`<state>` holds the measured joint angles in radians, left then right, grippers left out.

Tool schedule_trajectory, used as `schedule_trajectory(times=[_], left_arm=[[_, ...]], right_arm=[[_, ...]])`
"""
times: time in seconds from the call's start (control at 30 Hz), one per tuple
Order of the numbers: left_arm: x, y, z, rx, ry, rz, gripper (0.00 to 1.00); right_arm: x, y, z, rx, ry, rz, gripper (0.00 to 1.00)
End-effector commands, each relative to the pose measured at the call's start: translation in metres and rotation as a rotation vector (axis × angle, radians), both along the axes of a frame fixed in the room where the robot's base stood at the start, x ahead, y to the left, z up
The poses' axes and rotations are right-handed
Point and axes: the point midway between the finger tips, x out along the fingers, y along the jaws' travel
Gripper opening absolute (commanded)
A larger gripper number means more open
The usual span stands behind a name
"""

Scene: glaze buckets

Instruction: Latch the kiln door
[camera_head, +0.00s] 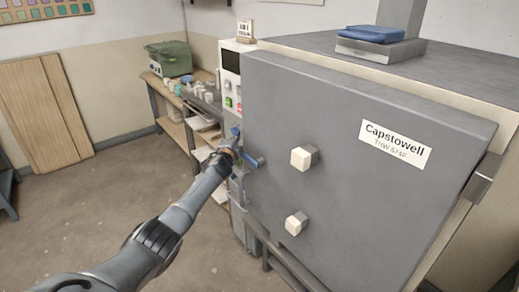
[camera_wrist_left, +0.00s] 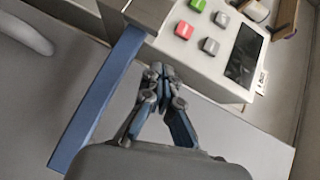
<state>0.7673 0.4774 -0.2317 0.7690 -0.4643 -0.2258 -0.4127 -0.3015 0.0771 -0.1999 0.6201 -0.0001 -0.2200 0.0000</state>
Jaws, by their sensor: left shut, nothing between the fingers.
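The grey kiln door (camera_head: 345,150) fills the right of the head view, and its face appears nearly flush against the kiln body. A blue latch handle (camera_head: 255,161) shows at the door's left edge. In the left wrist view the handle (camera_wrist_left: 98,100) is a long flat blue bar running down-left from a grey bracket (camera_wrist_left: 140,12). My left gripper (camera_head: 236,143) is beside the handle. In the wrist view its fingertips (camera_wrist_left: 158,72) are together and empty, with a gap to the bar. Its arm hides part of the latch area. My right gripper is not in view.
A control panel (camera_wrist_left: 190,40) with coloured buttons and a dark display stands by the latch. Two pale plugs (camera_head: 303,158) stick out from the door. A bench (camera_head: 180,105) with a green box stands behind. The floor at left is open.

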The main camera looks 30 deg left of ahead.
Motion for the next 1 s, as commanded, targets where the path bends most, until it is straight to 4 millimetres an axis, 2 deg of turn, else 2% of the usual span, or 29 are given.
schedule_trajectory(times=[0.5, 1.0], left_arm=[[0.000, 0.001, -0.015, -0.123, 0.052, 0.001, 0.00], [0.000, 0.001, -0.013, -0.128, 0.052, 0.001, 0.00]], right_arm=[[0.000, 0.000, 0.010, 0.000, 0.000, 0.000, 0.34], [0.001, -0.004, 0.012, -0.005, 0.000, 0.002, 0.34]])
